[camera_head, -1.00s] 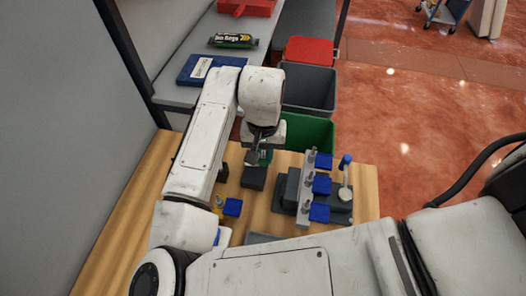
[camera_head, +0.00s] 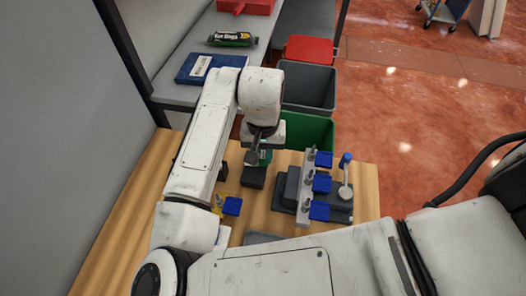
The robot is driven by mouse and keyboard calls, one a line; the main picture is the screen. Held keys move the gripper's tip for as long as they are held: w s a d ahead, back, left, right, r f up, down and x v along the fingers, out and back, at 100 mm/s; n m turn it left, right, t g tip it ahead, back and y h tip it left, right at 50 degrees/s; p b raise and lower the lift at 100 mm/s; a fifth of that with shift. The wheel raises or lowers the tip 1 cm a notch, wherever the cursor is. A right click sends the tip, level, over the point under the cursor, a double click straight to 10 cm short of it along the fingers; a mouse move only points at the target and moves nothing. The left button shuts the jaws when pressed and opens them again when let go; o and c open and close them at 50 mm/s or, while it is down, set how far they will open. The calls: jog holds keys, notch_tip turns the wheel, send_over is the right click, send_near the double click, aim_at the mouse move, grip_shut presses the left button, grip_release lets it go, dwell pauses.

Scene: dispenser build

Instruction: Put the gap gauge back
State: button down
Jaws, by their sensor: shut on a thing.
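My gripper (camera_head: 254,156) points down over the wooden bench, just above and behind a small black block (camera_head: 253,177). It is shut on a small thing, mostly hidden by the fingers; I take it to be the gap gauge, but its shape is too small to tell. I cannot tell whether the held thing touches the black block. To the right stands a dark fixture (camera_head: 340,207) with a grey upright bar (camera_head: 305,200), blue blocks (camera_head: 321,183) along it and a blue-topped lever (camera_head: 346,170).
A blue block (camera_head: 232,206) and a yellow piece lie left on the wooden bench (camera_head: 367,187). A green bin (camera_head: 310,131), a grey bin (camera_head: 308,88) and a red bin (camera_head: 310,50) stand beyond it. A blue binder (camera_head: 205,68) lies on the grey shelf.

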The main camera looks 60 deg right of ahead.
jog(key=shift+f+b, duration=0.35)
jog(key=shift+f, duration=0.2)
jog(key=c, duration=0.6)
grip_release()
jog(key=shift+r, duration=0.1)
jog(key=shift+r+p, duration=2.25)
jog(key=shift+r, duration=0.15)
jog(key=shift+r+p, duration=0.45)
jog(key=shift+r, duration=0.6)
